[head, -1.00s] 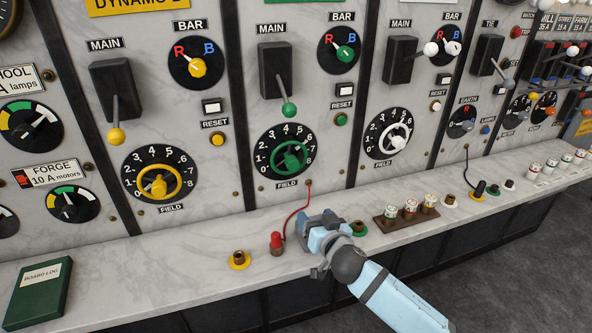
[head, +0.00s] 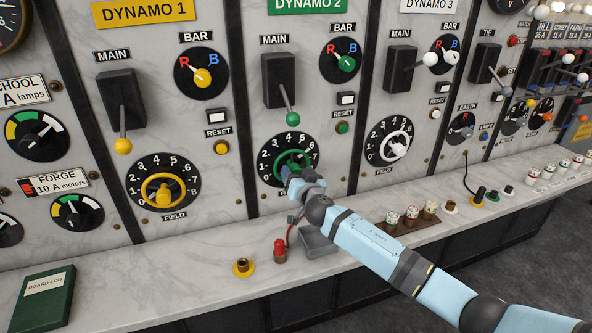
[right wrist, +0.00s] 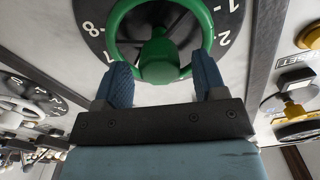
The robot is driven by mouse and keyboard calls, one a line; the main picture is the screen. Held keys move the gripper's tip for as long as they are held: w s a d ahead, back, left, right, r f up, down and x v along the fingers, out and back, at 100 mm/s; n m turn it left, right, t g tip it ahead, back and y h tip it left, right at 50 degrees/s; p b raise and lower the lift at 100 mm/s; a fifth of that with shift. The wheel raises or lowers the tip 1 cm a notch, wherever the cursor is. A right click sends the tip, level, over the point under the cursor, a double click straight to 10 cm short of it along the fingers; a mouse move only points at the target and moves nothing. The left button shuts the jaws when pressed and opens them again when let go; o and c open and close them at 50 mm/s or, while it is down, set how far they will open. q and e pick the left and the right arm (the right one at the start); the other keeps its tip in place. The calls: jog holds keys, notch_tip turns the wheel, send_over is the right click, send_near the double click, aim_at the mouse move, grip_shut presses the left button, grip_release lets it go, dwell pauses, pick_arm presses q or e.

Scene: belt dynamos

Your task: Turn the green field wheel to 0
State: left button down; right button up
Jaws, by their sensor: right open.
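The green field wheel (head: 284,157) sits on the numbered dial under the green Dynamo 2 plate. In the head view my right gripper (head: 294,177) is in front of its lower part and hides much of it. The right wrist view shows the green wheel (right wrist: 209,22) upside down, with its thick green grip (right wrist: 158,68) between the two blue fingers. My right gripper (right wrist: 162,75) is open, with a finger on each side of the grip and a gap to both. The numbers 8, 7, 1 and 2 show; the wheel's exact reading is hidden. My left gripper is not in view.
A green main lever (head: 292,119) and a green reset button (head: 342,127) are close above the dial. Below on the marble ledge stand a red plug (head: 280,247) and a yellow-ringed socket (head: 242,267). A yellow wheel (head: 150,189) is to the left, a white one (head: 397,137) to the right.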

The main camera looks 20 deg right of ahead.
jog(key=shift+w, duration=0.7)
jog(key=c, duration=0.9)
jog(key=shift+c, duration=0.2)
